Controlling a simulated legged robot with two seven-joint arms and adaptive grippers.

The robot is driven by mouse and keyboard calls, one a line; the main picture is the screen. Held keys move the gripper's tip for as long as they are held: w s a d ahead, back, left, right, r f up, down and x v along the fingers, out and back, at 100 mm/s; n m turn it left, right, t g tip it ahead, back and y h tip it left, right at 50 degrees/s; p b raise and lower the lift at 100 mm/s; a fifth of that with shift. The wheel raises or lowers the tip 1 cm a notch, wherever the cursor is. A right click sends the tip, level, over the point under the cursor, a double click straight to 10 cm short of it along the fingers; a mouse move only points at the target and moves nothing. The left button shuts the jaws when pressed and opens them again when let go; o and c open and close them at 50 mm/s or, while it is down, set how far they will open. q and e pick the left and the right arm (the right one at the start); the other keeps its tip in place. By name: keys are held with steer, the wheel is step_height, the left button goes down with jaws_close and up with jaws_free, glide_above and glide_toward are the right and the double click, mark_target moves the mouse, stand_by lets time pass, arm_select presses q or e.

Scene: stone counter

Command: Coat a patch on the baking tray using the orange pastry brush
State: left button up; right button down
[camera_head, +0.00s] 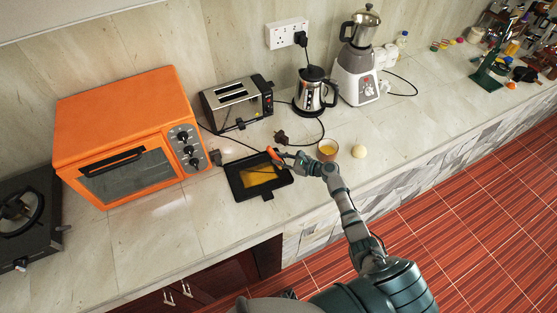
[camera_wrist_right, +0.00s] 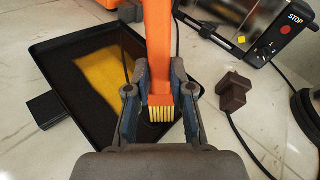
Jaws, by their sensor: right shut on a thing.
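The black baking tray (camera_head: 238,188) lies on the counter in front of the toaster, and it also shows in the right wrist view (camera_wrist_right: 75,129). A yellow coated patch (camera_head: 259,175) covers part of its floor; the patch is also clear in the wrist view (camera_wrist_right: 104,66). My right gripper (camera_head: 284,157) is at the tray's right side, shut on the orange pastry brush (camera_head: 273,153). In the wrist view the brush (camera_wrist_right: 158,45) stands between the fingers (camera_wrist_right: 160,85), with pale yellow bristles toward the wrist. Whether the brush touches the tray is unclear. My left gripper is not in view.
A small bowl of yellow liquid (camera_head: 327,149) and a pale round item (camera_head: 359,152) stand right of my gripper. The orange oven (camera_head: 128,130), toaster (camera_head: 236,103), kettle (camera_head: 314,92) and blender (camera_head: 356,75) stand behind. A plug (camera_head: 281,138) and cord lie behind the tray.

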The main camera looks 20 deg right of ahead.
step_height(320, 180, up, 6)
steer(key=p, duration=0.5)
steer(key=shift+p, duration=0.35)
steer(key=shift+r+p, duration=0.5)
steer(key=shift+r, duration=1)
